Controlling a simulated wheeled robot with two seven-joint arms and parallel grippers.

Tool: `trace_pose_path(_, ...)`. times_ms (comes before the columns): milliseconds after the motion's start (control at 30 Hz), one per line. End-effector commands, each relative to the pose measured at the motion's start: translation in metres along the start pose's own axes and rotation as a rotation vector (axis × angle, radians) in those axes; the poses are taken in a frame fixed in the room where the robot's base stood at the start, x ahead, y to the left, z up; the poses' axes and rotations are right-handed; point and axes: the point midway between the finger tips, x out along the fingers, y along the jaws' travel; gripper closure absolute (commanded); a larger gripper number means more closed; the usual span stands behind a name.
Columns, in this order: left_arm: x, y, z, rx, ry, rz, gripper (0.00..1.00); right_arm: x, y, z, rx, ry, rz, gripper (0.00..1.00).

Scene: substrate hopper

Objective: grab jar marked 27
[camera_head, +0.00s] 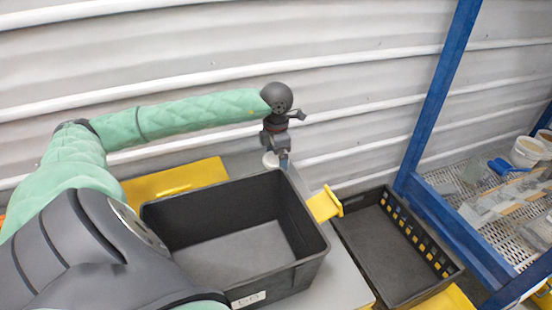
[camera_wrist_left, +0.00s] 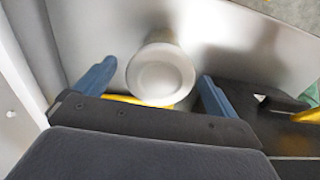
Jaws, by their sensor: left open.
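A white round jar (camera_wrist_left: 160,75) with a pale lid shows in the left wrist view, seen from above. No number can be read on it. In the head view a small white jar top (camera_head: 270,159) shows behind the black bin, partly hidden by my left gripper (camera_head: 282,158). In the left wrist view the blue fingers of my left gripper (camera_wrist_left: 154,88) are spread apart, one on each side of the jar. The gripper is open and holds nothing. Whether a finger touches the jar cannot be told. My right gripper is not in view.
An empty black bin (camera_head: 315,262) stands on the grey table just in front of the gripper. A yellow piece (camera_head: 178,182) lies behind it. A low black crate (camera_head: 446,277) is at the right, beside a blue-framed rack (camera_head: 436,95). A corrugated wall is close behind.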

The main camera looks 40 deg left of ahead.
Motion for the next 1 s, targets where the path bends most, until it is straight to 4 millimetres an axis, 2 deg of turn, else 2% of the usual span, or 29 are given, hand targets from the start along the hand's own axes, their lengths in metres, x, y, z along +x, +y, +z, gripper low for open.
trace_pose_path(367, 0.0066, 0.0001, -0.0002, 0.0, 0.0, 0.0, 0.04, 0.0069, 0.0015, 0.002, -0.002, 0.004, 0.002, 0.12)
trace_pose_path(733, 0.0063, 0.0001, -0.0002, 0.0, 0.0, 0.0, 0.77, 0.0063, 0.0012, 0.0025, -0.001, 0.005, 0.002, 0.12)
trace_pose_path(1000, 0.0053, 0.0003, 0.0, 0.0, -0.001, 0.001, 0.78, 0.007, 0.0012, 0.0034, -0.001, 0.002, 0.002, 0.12)
